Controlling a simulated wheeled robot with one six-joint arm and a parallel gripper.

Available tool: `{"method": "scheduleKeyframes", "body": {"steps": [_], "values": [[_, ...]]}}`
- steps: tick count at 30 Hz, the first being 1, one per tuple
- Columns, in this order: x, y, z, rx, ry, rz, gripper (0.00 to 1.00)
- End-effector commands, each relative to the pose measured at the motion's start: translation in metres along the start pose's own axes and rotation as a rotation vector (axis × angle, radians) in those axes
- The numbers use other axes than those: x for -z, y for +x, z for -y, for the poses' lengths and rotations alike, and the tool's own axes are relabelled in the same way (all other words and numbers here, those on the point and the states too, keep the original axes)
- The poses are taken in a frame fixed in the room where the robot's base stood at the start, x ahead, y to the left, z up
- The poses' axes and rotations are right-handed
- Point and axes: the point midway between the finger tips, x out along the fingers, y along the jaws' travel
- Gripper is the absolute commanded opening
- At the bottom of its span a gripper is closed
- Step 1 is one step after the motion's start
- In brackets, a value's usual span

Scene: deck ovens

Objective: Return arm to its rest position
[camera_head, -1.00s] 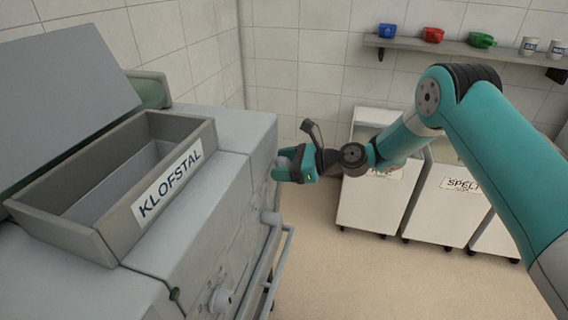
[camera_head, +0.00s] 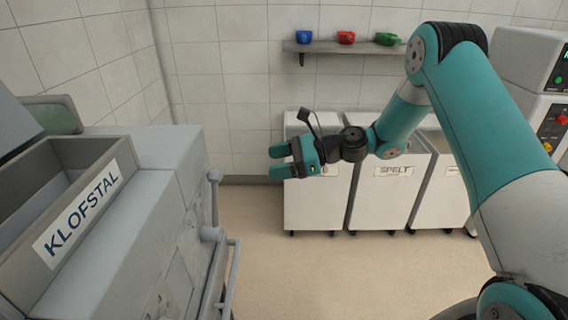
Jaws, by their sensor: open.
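My gripper (camera_head: 279,163) is in the middle of the head view, at the end of my teal and grey arm. Its two teal fingers point left and stand apart, with nothing between them. The arm rises from the lower right, bends at a high elbow and comes down to the gripper. The gripper is in the air, to the right of the grey machine and in front of the white bins in the picture. It appears to touch nothing.
White wheeled bins (camera_head: 390,195) stand by the wall under a shelf (camera_head: 330,48) with coloured scoops. White equipment (camera_head: 525,75) is at right. Floor (camera_head: 330,270) is clear between.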

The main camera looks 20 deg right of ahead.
Motion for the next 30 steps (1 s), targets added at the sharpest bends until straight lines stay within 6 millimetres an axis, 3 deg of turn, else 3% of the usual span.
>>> {"method": "scheduleKeyframes", "body": {"steps": [6, 19, 22, 26, 30], "values": [[0.000, -0.014, 0.000, 0.000, 0.001, -0.001, 0.67], [-0.001, -0.014, -0.001, -0.002, -0.002, -0.002, 0.67], [-0.010, -0.011, -0.006, -0.024, -0.061, -0.021, 0.67], [-0.042, 0.001, -0.033, -0.122, -0.307, -0.103, 0.67], [-0.085, 0.008, -0.089, -0.315, -0.733, -0.210, 0.67]]}}
